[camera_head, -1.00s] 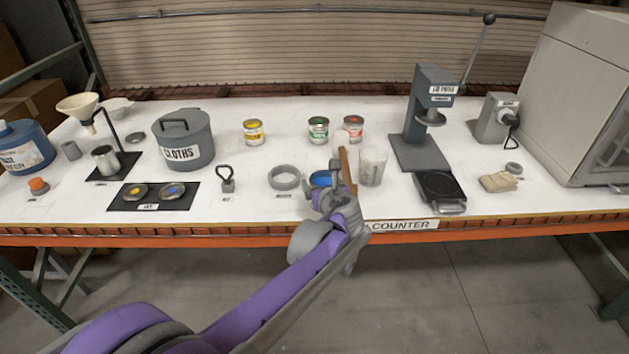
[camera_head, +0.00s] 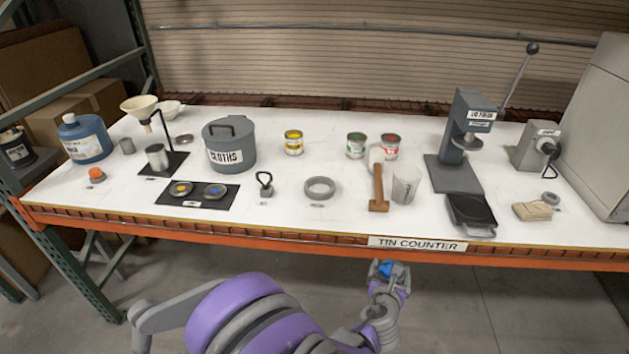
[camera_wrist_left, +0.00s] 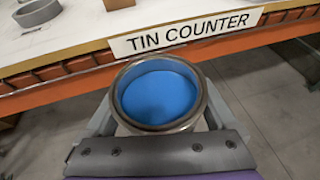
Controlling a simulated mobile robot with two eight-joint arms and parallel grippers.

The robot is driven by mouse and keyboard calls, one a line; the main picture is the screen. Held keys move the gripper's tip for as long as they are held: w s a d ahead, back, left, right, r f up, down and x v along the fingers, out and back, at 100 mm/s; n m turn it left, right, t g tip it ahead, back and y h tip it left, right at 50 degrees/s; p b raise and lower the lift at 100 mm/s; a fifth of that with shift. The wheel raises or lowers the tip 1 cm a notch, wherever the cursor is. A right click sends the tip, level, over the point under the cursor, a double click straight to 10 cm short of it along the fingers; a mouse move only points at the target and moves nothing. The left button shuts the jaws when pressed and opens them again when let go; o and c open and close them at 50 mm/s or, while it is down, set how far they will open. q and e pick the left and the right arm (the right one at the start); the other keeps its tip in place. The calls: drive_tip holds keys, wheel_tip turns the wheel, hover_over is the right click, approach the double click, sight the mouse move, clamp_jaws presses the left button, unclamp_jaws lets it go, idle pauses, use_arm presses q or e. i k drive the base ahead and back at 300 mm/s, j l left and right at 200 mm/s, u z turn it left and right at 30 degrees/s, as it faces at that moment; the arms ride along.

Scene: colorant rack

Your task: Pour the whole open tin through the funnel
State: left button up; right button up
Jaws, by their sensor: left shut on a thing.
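My left gripper (camera_head: 388,280) is shut on an open tin. The open tin (camera_wrist_left: 118,92) is full of blue paint and stands about upright between the fingers in the left wrist view; its blue paint (camera_head: 389,268) also shows in the head view. The gripper and tin are in front of the counter's front edge, below the counter sign. The cream funnel (camera_head: 139,107) sits in a dark stand at the counter's far left, well away from the tin. A metal can (camera_head: 157,157) stands on the stand's base, below and near the funnel. My right gripper is not in view.
The white counter (camera_head: 240,208) has an orange front beam (camera_head: 300,245). A grey cloths bin (camera_head: 229,146), lid mat (camera_head: 198,204), grey ring (camera_head: 319,189), mallet (camera_head: 379,188) and clear cup (camera_head: 406,184) stand along it. A press (camera_head: 466,130) is at right.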

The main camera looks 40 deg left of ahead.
sight(144, 118)
drive_tip(key=k+j, duration=0.15)
drive_tip(key=j, duration=0.25)
drive_tip(key=k+j+u, duration=0.1)
drive_tip(key=j, duration=0.3)
drive_tip(key=k+j+u, duration=0.1)
drive_tip(key=j, duration=0.35)
drive_tip(key=k+j, duration=0.25)
drive_tip(key=j, duration=0.2)
drive_tip(key=k+j+u, duration=0.1)
drive_tip(key=j, duration=0.3)
drive_tip(key=k+j, duration=0.15)
drive_tip(key=j, duration=0.3)
drive_tip(key=k+j+u, duration=0.15)
drive_tip(key=j, duration=0.75)
drive_tip(key=k+u, duration=0.05)
